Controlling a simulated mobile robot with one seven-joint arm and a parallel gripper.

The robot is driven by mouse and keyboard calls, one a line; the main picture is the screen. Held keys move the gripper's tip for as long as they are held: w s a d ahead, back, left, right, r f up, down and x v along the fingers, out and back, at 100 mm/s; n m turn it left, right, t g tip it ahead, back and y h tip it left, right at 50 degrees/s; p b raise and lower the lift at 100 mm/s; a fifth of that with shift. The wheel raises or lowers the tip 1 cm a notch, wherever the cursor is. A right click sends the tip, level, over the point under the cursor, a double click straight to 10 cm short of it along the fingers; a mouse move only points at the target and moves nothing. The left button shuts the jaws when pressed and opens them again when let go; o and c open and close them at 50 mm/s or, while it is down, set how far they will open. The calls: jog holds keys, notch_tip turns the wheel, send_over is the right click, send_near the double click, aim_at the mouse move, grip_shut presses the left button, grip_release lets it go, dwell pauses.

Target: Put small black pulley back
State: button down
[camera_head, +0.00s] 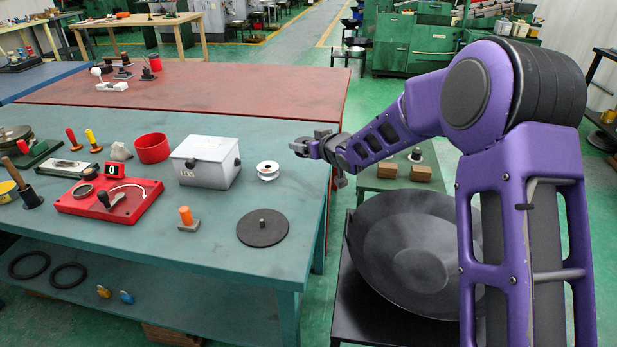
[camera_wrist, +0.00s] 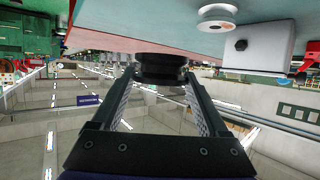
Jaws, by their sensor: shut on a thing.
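In the head view the pulley is hard to tell from the fingers. A flat black disc with a short upright peg (camera_head: 262,228) lies on the teal table near its front right. A white pulley (camera_head: 268,170) lies on the same table, left of my gripper; it also shows in the wrist view (camera_wrist: 217,20).
A large black bowl (camera_head: 415,250) stands right of the table, below my arm.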

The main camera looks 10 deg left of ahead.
aim_at(307, 181)
notch_tip(307, 181, down, 9)
jog(key=shift+r+b, duration=0.15)
jog(key=shift+b, duration=0.5)
jog(key=shift+f, duration=0.25)
grip_release()
jog(key=shift+r, duration=0.3)
jog(key=p+v, duration=0.1)
jog(key=v, duration=1.1)
jog(key=shift+a+f, duration=0.1)
